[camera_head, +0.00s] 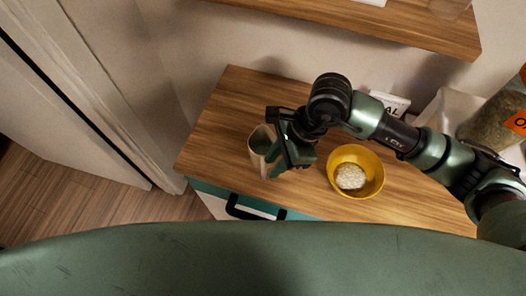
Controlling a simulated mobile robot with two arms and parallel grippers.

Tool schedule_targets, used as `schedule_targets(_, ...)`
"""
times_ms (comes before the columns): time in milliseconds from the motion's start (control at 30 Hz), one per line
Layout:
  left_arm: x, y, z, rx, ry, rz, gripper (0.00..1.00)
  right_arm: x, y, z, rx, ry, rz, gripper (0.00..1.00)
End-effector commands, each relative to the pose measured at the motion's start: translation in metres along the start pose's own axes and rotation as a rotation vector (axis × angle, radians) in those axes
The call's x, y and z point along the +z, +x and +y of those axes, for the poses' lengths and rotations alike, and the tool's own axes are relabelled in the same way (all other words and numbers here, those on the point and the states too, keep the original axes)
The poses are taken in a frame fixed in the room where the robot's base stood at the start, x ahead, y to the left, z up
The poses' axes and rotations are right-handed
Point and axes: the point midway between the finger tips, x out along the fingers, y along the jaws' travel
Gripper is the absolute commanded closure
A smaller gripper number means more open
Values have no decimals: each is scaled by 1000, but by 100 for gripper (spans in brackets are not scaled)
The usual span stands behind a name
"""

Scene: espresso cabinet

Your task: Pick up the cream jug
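A cream-coloured jug (256,144) stands on the wooden cabinet top, near its left front part. Its opening faces up and looks dark inside. My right gripper (279,154) comes in from the right and is at the jug's right side, covering part of it. The fingers overlap the jug in the picture. I cannot tell whether they are closed on it or only beside it. My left gripper is not in view.
A yellow bowl (366,163) with pale contents stands just right of the gripper. A jar with an orange label (500,112) and a white sign (389,104) are further right. A wooden shelf (350,22) hangs above. A drawer with a black handle (250,210) is below the front edge.

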Motion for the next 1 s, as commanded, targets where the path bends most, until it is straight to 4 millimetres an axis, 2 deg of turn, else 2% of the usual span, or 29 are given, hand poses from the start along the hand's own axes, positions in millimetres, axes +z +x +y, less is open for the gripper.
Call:
schedule_targets(33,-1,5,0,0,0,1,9,0,9,1,3,0,-1,75)
schedule_targets(233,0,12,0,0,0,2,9,0,26,1,2,-1,-3,75)
schedule_targets(500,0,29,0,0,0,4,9,0,64,1,2,0,-2,75)
schedule_targets(733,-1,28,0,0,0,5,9,1,65,1,1,0,-1,75)
schedule_targets(767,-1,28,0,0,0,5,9,1,65,1,1,0,-1,80)
schedule_targets(833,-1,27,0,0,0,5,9,1,65,1,1,0,-1,100)
schedule_targets(1000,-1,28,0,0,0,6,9,1,65,0,0,0,-1,100)
